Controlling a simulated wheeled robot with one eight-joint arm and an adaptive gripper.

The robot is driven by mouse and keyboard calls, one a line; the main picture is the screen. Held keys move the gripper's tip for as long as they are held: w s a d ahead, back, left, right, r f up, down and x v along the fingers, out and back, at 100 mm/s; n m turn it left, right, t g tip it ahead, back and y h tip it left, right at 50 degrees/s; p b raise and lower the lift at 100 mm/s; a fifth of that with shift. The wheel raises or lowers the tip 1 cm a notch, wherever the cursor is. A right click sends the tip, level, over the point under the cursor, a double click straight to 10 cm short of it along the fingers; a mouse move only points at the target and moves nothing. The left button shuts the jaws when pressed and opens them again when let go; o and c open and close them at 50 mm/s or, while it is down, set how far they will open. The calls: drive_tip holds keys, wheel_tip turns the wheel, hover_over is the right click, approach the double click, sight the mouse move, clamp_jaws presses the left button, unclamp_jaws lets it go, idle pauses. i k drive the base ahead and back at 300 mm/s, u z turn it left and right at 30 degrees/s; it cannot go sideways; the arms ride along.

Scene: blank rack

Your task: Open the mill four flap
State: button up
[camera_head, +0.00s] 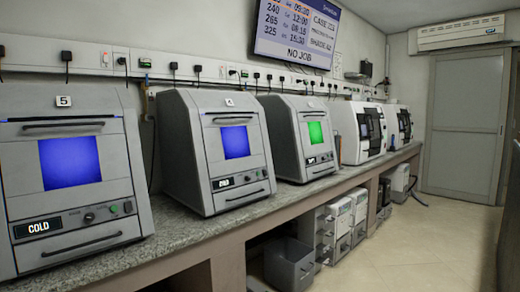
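The machine with a small tag that seems to read 4 (181,128) stands second from the left on the counter. It is a grey box with a sloping front. Its front flap (212,146) looks shut and has a bright blue window (236,142) with a dark handle bar above it. Below the flap are a small dark display, a few buttons and a lower handle. My gripper is not in this view, so its state is hidden.
A similar machine tagged 5 (18,110), its display reading COLD, stands at the near left. A green-windowed machine (284,128) and white machines (352,130) stand farther right on the granite counter (170,228). A grey bin (290,266) sits underneath. The tiled floor (425,245) at right is clear.

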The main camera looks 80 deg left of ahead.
sight(242, 141)
drive_tip(key=z, duration=0.55)
drive_tip(key=i, duration=0.9)
drive_tip(key=u, duration=4.2)
drive_tip(key=i, duration=0.75)
drive_tip(key=u, duration=0.05)
